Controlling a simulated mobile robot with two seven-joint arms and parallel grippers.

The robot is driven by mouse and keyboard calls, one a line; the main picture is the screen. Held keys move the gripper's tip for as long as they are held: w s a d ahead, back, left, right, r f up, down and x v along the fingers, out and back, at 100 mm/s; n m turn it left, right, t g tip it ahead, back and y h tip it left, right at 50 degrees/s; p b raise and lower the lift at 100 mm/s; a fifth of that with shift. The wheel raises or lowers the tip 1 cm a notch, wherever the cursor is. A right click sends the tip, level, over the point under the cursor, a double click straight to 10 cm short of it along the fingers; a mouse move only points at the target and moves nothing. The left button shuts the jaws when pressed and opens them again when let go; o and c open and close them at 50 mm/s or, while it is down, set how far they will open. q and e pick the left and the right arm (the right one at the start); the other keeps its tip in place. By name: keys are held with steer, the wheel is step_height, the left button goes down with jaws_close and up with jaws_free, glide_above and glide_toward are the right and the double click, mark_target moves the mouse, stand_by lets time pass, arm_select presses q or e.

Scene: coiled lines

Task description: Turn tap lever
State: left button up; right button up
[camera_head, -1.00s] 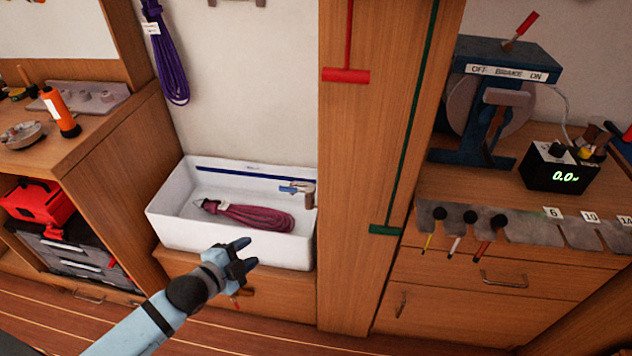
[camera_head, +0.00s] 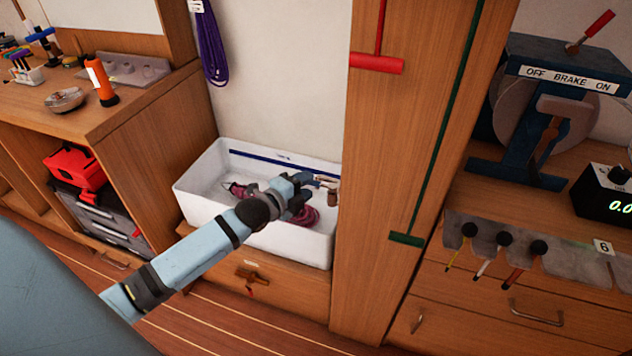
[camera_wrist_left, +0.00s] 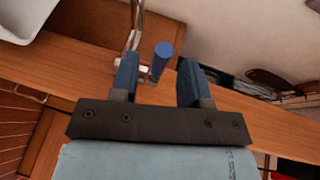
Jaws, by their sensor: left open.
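A white sink (camera_head: 205,200) stands against the wall. A brass-coloured tap (camera_head: 332,194) sticks out at its right end. The tap's blue lever (camera_wrist_left: 161,62) shows in the left wrist view, between the fingers of my left gripper (camera_wrist_left: 158,80) and a little beyond their tips, apart from both. My left gripper (camera_head: 306,190) is open and hangs over the right part of the sink, at the tap. It hides most of the lever in the head view. My right gripper is out of view.
A maroon rope coil (camera_head: 308,219) lies in the sink, partly hidden by my arm. A wooden pillar with a red T-handle (camera_head: 377,63) and a green T-handle (camera_head: 406,239) stands right of the sink. A purple rope (camera_head: 211,45) hangs above.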

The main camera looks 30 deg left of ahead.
arm_select(q)
steer(key=shift+x, duration=2.15)
steer(key=shift+c, duration=0.3)
jaws_close()
